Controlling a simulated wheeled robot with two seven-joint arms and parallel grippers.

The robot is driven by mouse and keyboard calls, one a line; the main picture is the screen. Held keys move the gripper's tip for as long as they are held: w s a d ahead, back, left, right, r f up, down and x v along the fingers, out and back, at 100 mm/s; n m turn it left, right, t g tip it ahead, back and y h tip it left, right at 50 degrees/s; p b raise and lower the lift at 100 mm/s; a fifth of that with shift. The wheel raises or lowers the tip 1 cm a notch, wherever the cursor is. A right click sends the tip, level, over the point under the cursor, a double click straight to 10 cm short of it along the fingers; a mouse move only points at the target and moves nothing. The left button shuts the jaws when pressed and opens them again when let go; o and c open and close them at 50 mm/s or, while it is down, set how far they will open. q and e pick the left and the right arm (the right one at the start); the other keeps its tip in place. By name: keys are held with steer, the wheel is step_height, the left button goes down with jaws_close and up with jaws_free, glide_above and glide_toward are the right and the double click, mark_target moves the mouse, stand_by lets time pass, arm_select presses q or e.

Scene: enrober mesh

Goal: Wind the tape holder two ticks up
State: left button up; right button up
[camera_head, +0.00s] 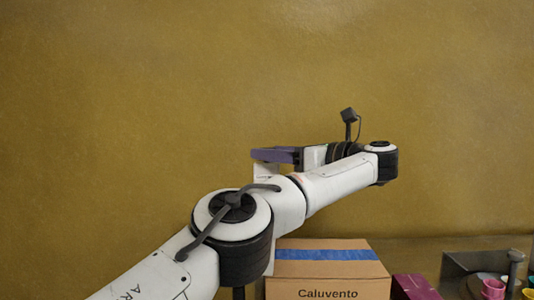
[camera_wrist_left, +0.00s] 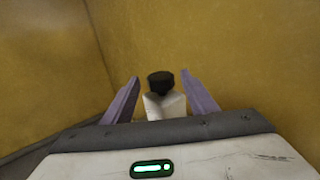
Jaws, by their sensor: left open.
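My left gripper (camera_head: 275,155) reaches across the head view with its purple fingers pointing left. In the left wrist view the two fingers of the gripper (camera_wrist_left: 161,78) stand apart. Between them, in that picture, is a white block (camera_wrist_left: 164,105) with a black round knob (camera_wrist_left: 160,82) on top. I cannot tell whether the fingers touch it. A small white piece (camera_head: 266,171) shows just below the fingers in the head view, partly hidden by my arm; it may be the same block. I cannot make out any tick marks. My right gripper is out of view.
A cardboard box (camera_head: 328,271) with blue tape and the word Caluvento stands below my left arm. A dark red box (camera_head: 415,287), a dark grey panel (camera_head: 468,265) and small coloured cups (camera_head: 493,289) are at lower right. A yellow-brown wall (camera_head: 130,120) fills the background.

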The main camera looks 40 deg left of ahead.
arm_select(q)
steer(key=d+p, duration=0.2)
steer(key=d, duration=0.6)
steer(key=shift+s, duration=0.3)
